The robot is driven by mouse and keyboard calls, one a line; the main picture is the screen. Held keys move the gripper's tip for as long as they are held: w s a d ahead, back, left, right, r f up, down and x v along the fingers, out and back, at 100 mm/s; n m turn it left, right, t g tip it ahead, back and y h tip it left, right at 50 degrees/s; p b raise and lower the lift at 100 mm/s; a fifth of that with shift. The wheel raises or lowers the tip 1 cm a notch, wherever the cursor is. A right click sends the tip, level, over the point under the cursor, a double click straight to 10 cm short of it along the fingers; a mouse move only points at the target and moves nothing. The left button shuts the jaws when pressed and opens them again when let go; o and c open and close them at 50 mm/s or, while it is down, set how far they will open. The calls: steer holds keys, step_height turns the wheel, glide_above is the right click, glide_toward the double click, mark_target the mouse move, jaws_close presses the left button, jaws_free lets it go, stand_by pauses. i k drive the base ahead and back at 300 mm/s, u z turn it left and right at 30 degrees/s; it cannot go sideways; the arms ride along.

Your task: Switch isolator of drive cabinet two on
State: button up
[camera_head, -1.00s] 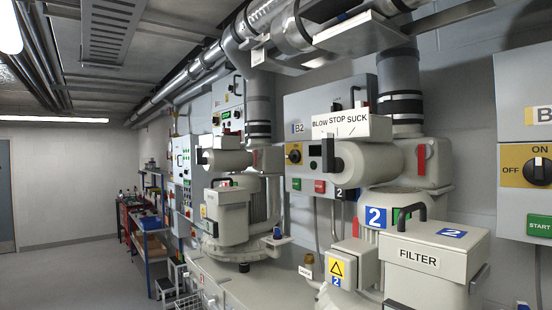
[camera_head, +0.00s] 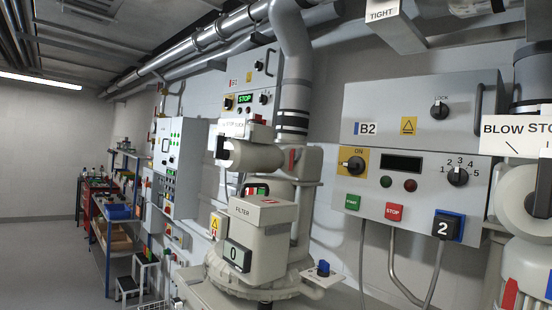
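Drive cabinet two, a grey box marked B2 (camera_head: 375,106), is on the wall right of centre. Its isolator, a black rotary knob (camera_head: 353,164) on a yellow plate marked ON, sits at the left end of its lower front panel. The knob's exact pointing is too small to tell. The display (camera_head: 402,163) beside it is dark. My gripper is not in view.
The panel also has a green start button (camera_head: 352,202), a red stop button (camera_head: 394,212) and a selector knob (camera_head: 457,176). A blower with a filter box (camera_head: 262,213) stands left of it. Another blower (camera_head: 527,200) cuts the right edge. Open floor (camera_head: 50,260) lies left.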

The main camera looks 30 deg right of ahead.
mark_target(356, 166)
steer(key=z, duration=0.25)
steer(key=i, duration=1.45)
steer(key=z, duration=0.75)
